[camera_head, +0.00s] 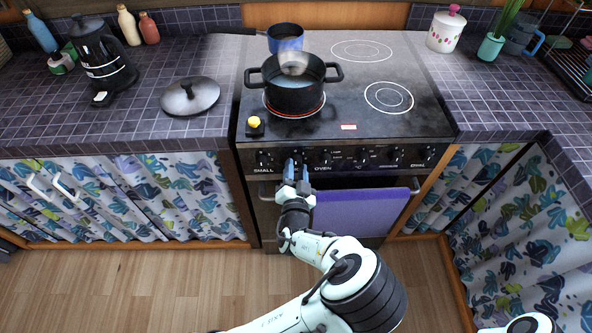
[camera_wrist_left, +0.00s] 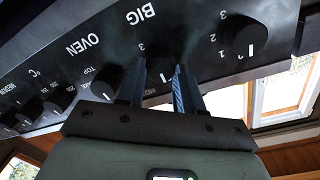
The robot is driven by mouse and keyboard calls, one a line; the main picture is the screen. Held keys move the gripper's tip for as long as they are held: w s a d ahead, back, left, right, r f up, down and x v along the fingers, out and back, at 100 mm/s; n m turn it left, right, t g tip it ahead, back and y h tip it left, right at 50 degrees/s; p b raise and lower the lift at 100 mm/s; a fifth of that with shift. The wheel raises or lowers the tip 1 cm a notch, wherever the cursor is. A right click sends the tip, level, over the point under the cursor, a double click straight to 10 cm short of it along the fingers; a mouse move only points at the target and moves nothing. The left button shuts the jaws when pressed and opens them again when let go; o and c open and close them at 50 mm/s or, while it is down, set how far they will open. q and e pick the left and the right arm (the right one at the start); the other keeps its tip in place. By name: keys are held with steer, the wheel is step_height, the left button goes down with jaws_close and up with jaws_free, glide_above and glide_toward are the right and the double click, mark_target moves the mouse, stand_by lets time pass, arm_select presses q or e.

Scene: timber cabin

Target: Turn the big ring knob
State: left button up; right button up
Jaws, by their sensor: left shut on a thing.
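The big ring knob (camera_wrist_left: 160,62) is a dark round knob on the black front panel of the stove, by the "BIG" label in the wrist view. My left gripper (camera_wrist_left: 160,82) has one finger on each side of it and is shut on it. In the head view the left gripper (camera_head: 298,168) reaches the panel between the "SMALL" and "OVEN" labels and largely hides the knob. One ring (camera_head: 269,103) glows red under a black two-handled pot (camera_head: 294,98). My right gripper is not in view.
A smaller dark pan (camera_head: 285,40) stands behind the pot. Other knobs flank the held one, including one (camera_wrist_left: 240,36) at its right in the wrist view. A purple towel (camera_head: 360,207) hangs on the oven front. A yellow-topped item (camera_head: 254,126) sits at the stove's front left corner.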

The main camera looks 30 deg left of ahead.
arm_select(q)
steer(key=shift+r, duration=0.1)
stand_by(0.3)
steer(key=o, duration=1)
steer(key=shift+o, duration=0.2)
steer(key=p+v, duration=0.9)
steer(key=v, duration=0.4)
steer(key=shift+s, duration=0.15)
